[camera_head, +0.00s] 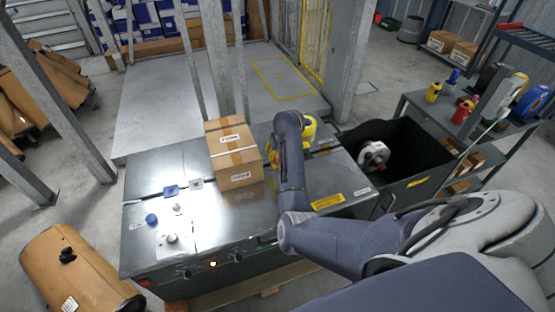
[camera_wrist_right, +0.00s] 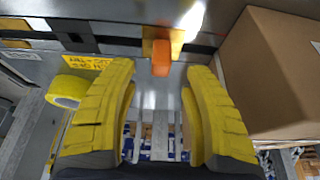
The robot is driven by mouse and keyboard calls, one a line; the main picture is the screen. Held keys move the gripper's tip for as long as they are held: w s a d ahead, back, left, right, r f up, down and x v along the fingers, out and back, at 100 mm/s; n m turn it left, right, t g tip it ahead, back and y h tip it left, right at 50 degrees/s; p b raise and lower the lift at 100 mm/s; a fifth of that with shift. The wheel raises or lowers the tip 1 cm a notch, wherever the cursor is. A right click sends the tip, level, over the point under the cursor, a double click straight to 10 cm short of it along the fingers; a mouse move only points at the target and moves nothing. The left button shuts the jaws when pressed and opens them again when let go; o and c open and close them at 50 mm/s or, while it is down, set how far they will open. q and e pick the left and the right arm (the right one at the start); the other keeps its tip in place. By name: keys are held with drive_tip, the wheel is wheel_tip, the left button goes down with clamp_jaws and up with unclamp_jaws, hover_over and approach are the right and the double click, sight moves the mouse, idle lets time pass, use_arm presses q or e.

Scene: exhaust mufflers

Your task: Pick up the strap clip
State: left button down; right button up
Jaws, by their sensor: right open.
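A small orange block (camera_wrist_right: 160,57), which looks like the strap clip, stands on the metal bench top in the right wrist view. It lies between the lines of my two yellow fingertips, a little beyond them. I cannot make it out in the head view, where my right arm covers that spot. My right gripper (camera_wrist_right: 160,80) is open and empty, its fingers apart on either side of the clip's line. In the head view the right gripper (camera_head: 271,156) is low over the bench, right of the cardboard box, partly hidden by its own arm. My left gripper is not in view.
The cardboard box (camera_head: 233,155) stands close beside the gripper, also in the wrist view (camera_wrist_right: 275,75). A yellow roll (camera_head: 309,130) is on the other side. A blue knob (camera_head: 151,219) and small parts sit on the bench's left. An open dark bin (camera_head: 412,165) adjoins on the right.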

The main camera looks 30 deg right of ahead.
drive_tip(key=shift+x, duration=2.35)
drive_tip(key=shift+s+a, duration=0.1)
clamp_jaws()
